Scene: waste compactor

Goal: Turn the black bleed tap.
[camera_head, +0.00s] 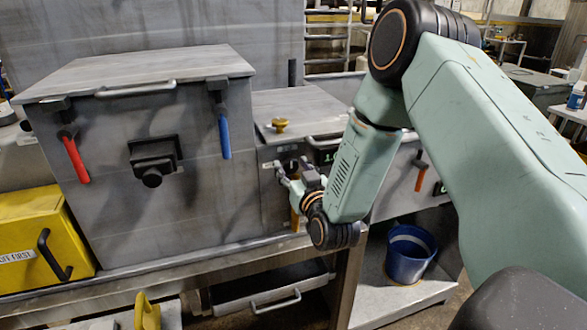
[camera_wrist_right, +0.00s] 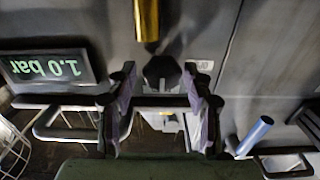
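The black tap (camera_wrist_right: 161,71) shows in the right wrist view as a dark faceted knob on a grey panel. My right gripper (camera_wrist_right: 160,78) is open, with its two fingertips apart on the left and right of the knob. I cannot tell whether they touch it. My left gripper is in neither view.
The big grey box (camera_head: 110,215) with red (camera_head: 75,158) and blue (camera_head: 224,137) handles stands left.

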